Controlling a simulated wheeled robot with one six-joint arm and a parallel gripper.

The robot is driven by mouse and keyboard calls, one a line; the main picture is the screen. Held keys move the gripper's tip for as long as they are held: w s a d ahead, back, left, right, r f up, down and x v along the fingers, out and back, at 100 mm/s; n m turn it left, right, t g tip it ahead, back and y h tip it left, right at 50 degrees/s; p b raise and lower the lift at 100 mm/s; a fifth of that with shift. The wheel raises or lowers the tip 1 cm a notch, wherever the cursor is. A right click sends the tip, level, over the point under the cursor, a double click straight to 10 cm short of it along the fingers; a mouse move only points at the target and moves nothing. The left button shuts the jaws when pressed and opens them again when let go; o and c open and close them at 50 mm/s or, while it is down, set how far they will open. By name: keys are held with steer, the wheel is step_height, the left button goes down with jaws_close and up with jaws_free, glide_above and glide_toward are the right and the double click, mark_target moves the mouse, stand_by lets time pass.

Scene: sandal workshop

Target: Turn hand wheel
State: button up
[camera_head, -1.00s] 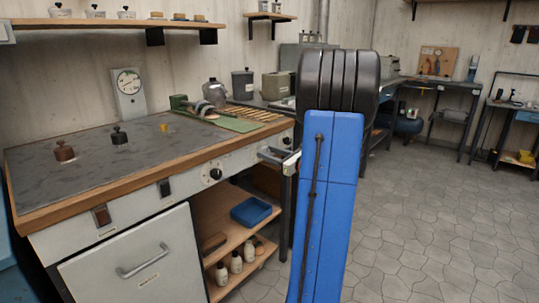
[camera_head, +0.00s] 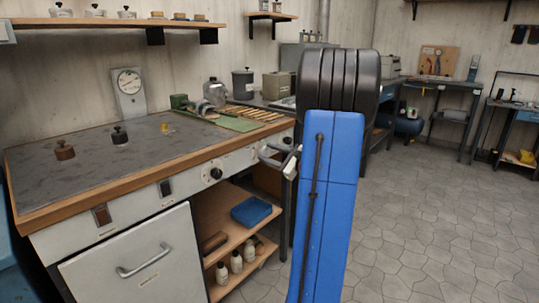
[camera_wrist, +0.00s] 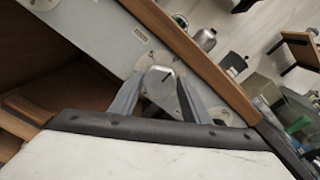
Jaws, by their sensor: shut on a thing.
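The hand wheel (camera_wrist: 160,80) is a small grey knob with a dark mark, on the front panel of the workbench. In the wrist view it sits between the two grey fingers of my gripper (camera_wrist: 163,70), which is shut on it. A pale round scale plate (camera_wrist: 146,62) shows behind the knob. In the head view my gripper (camera_head: 272,154) is at the right end of the bench's front panel, and the knob cannot be made out there. My blue and black arm hides part of the bench's right side.
A black knob (camera_head: 215,174) sits further left on the same panel. The benchtop (camera_head: 90,175) carries two weights, a small yellow thing (camera_head: 167,128) and a green mat (camera_head: 238,124). A blue tray (camera_head: 251,211) lies on the shelf below. The floor (camera_head: 430,235) at right is clear.

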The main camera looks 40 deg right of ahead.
steer(key=o, duration=1)
steer(key=s, duration=0.5)
steer(key=s+d, duration=0.1)
steer(key=s, duration=1.1)
steer(key=shift+s+d, duration=0.2)
